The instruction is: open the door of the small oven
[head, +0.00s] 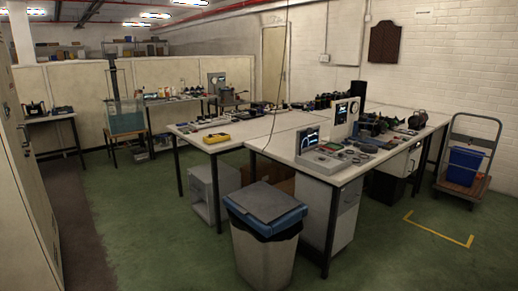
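Neither of my grippers is in view. I cannot pick out a small oven with certainty. A small grey appliance (228,97) stands on the far bench, too small to tell what it is. A pale box-like unit with an open front (203,192) stands on the floor under the near workbench. No oven door can be made out on either.
A large workbench (300,133) with instruments fills the middle. A lidded bin (265,245) stands before it. A trolley (465,187) with a blue crate (465,165) stands right. Tall lockers (28,180) line the left. Green floor (140,220) is clear at left front.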

